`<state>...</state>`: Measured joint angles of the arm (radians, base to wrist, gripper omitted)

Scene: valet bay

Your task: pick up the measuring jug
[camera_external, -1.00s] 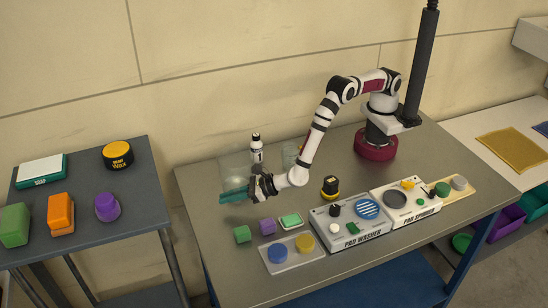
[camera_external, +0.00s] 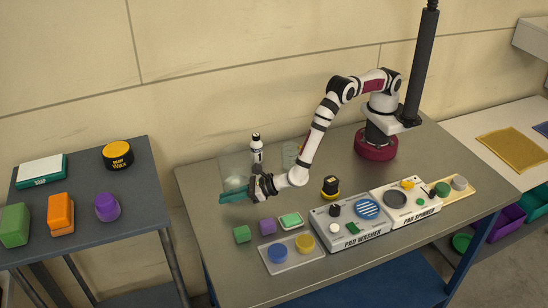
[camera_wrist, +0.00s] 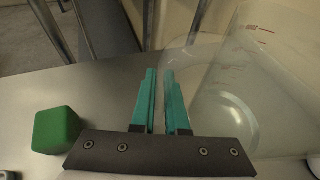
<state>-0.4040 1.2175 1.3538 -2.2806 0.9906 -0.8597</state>
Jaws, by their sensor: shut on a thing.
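The measuring jug is clear with reddish measuring marks. In the wrist view the jug (camera_wrist: 240,75) fills the right side, and in the external view the jug (camera_external: 234,164) stands at the left end of the bench, faint against it. My gripper (camera_external: 222,199) is low at the jug's near side. In the wrist view my gripper's teal fingers (camera_wrist: 160,76) are close together at the jug's left edge, shut on it. Exactly which part they pinch is hard to see through the clear material.
A green block (camera_wrist: 56,130) lies just left of my gripper. A white bottle (camera_external: 257,150) with a dark cap stands behind the jug, beside another clear item (camera_external: 290,154). The bench's left edge is close.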

